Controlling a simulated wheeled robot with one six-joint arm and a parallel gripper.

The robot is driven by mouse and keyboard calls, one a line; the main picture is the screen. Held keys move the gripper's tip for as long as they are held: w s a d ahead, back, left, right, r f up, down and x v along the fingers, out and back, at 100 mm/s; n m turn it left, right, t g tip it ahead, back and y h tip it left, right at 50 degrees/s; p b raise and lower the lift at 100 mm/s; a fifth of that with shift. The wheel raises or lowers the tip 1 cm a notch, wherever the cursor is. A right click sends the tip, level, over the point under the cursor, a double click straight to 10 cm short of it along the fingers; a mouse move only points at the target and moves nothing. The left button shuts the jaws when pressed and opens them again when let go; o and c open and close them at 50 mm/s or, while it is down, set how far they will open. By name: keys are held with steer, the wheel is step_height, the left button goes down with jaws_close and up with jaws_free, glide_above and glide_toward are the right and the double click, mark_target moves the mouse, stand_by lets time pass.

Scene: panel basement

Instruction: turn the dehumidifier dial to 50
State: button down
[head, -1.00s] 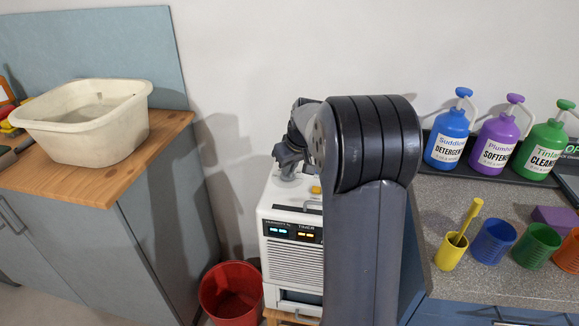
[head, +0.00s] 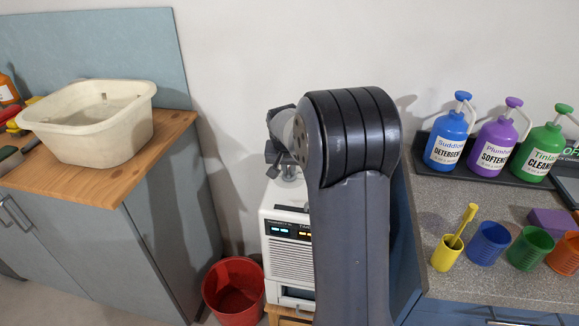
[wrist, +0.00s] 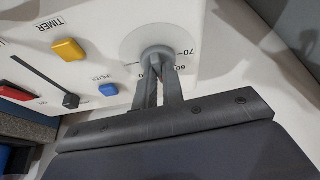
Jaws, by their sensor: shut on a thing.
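The white dehumidifier (head: 291,262) stands below my arm in the head view, with its right side hidden behind the arm. In the wrist view its panel fills the upper left. The round pale dial (wrist: 132,40) there has a grey knob in its middle and the marks 70 and 60 beside it; other marks are hidden. My gripper (wrist: 161,72) is shut on the dial's knob, its two fingers on either side of it. I cannot tell which number the dial points to. In the head view my gripper (head: 287,172) is over the machine's top.
The panel also has a yellow button (wrist: 68,50), a red button (wrist: 16,92), a blue button (wrist: 108,90) and a black slider lever (wrist: 70,100). A red bucket (head: 234,290) stands left of the machine. The counter on the right holds bottles and cups.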

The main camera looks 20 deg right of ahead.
steer(key=shift+m+h, duration=0.3)
steer(key=shift+m, duration=0.3)
steer(key=c, duration=1.5)
jaws_free()
steer(key=p+v, duration=0.1)
steer(key=v, duration=1)
steer(key=shift+w, duration=0.1)
steer(key=shift+f, duration=0.15)
steer(key=b+x, duration=0.1)
steer(key=x, duration=0.9)
steer(key=shift+w+f, duration=0.1)
steer(key=shift+f, duration=0.2)
